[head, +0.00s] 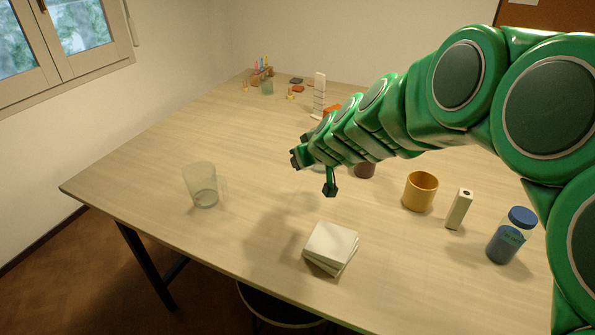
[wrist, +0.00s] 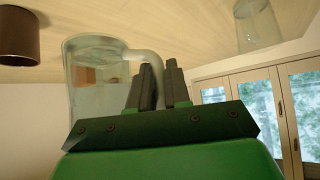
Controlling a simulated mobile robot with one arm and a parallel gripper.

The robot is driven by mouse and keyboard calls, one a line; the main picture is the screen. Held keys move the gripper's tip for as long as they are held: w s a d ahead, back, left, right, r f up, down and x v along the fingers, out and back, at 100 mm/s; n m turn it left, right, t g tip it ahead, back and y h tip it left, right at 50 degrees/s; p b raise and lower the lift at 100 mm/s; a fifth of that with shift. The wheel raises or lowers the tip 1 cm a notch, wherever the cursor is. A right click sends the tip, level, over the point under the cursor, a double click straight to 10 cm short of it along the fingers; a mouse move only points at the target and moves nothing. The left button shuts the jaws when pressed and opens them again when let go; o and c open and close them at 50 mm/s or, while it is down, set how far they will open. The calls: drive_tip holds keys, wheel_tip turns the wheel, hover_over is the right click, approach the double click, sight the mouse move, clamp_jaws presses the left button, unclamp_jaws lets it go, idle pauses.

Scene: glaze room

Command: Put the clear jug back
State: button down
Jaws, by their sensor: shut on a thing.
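In the wrist view, where the table lies across the top, a clear jug (wrist: 92,90) stands close to my gripper (wrist: 163,82). The jaws are shut on its curved clear handle (wrist: 152,62). The jug looks empty. In the head view my gripper (head: 313,177) is above the middle of the table, and the jug is mostly hidden behind it and my arm. I cannot tell whether its base touches the table. A separate clear glass vessel (head: 201,186) stands at the table's left front; it also shows in the wrist view (wrist: 258,26).
White stacked tiles (head: 331,246) lie near the front edge. A yellow cup (head: 420,192), a pale block (head: 459,209) and a blue-lidded jar (head: 511,235) stand right. A brown cup (head: 365,171) is behind my arm. A white rack (head: 319,94) stands farther back. The left-centre table is clear.

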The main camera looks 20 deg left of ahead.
drive_tip(key=shift+w+a+f, duration=1.2)
drive_tip(key=shift+w+f, duration=0.3)
drive_tip(key=shift+w, duration=0.05)
drive_tip(key=shift+w+a+f, duration=1.15)
drive_tip(key=shift+w+f, duration=0.3)
drive_tip(key=shift+w, duration=0.15)
drive_tip(key=shift+w+a+f, duration=1.2)
drive_tip(key=shift+w+f, duration=0.3)
drive_tip(key=shift+w, duration=0.05)
drive_tip(key=shift+w+f, duration=0.1)
drive_tip(key=shift+f, duration=1.5)
drive_tip(key=c, duration=1.1)
unclamp_jaws()
drive_tip(key=shift+v, duration=6)
